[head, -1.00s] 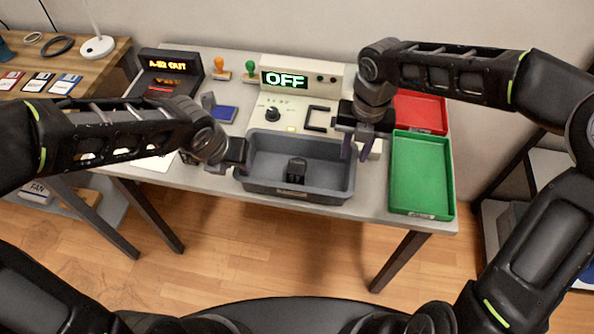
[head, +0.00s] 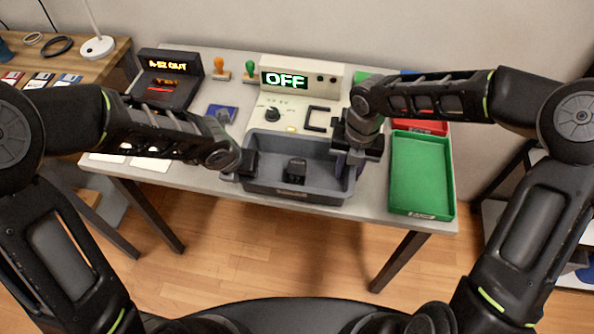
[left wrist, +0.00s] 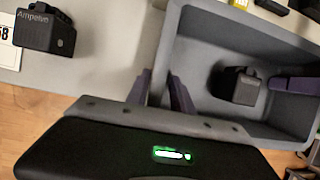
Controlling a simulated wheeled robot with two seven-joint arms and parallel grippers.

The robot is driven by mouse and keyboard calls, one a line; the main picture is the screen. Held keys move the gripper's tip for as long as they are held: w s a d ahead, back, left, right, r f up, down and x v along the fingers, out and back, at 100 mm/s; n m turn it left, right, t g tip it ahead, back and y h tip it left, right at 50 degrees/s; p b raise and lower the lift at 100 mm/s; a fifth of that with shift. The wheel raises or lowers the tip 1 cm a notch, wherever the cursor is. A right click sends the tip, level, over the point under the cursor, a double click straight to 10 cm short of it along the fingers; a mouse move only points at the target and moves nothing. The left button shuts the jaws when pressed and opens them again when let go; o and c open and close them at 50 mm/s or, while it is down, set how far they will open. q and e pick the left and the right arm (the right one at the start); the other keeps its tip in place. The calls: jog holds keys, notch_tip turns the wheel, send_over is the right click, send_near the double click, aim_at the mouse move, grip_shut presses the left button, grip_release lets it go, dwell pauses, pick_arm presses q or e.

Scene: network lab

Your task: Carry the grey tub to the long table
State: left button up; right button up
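The grey tub (head: 285,190) stands on a light grey table (head: 215,182). A small black block (head: 296,171) lies inside it. My left gripper (head: 243,166) is at the tub's left end. In the left wrist view, the left gripper's purple fingers (left wrist: 160,92) are apart, one outside and one inside the tub's (left wrist: 225,45) end wall. My right gripper (head: 348,168) is low over the tub's right end, its fingers apart at the end wall. One purple finger shows inside the tub in the left wrist view. I cannot tell which table is the long table.
A green tray (head: 421,180) stands close right of the tub, with a red tray (head: 425,127) behind. A device reading OFF (head: 285,79) stands behind the tub. A wooden table (head: 80,62) is at the left. A black labelled block (left wrist: 45,32) lies beside the tub.

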pick_arm(q)
grip_shut()
pick_arm(e)
grip_shut()
pick_arm(q)
jog(key=shift+r, duration=0.1)
pick_arm(e)
jog(key=shift+r, duration=0.1)
dwell(1.0)
